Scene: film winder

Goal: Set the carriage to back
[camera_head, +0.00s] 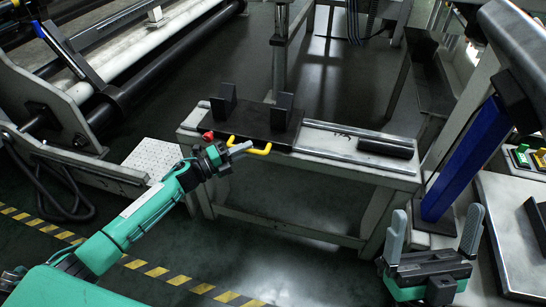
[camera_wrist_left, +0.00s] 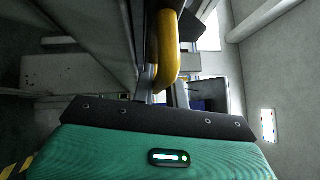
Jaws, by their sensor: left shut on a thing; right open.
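The carriage (camera_head: 258,121) is a dark plate with two black upright blocks, sitting on the left part of a grey rail bench. A yellow handle (camera_head: 262,151) sticks out from its front edge, with a red knob (camera_head: 208,135) to the left. My left gripper (camera_head: 240,148) is shut on the yellow handle, which also shows large in the left wrist view (camera_wrist_left: 167,45). The fingertips are partly hidden there. My right gripper (camera_head: 435,232) is open and empty at the lower right, fingers pointing up, well apart from the carriage.
The bench rail (camera_head: 335,142) runs clear right of the carriage up to a black cylinder (camera_head: 386,147). A roller machine (camera_head: 140,50) stands at the left. A blue post (camera_head: 458,160) and a panel with coloured buttons (camera_head: 530,157) stand at the right. Open floor lies in front.

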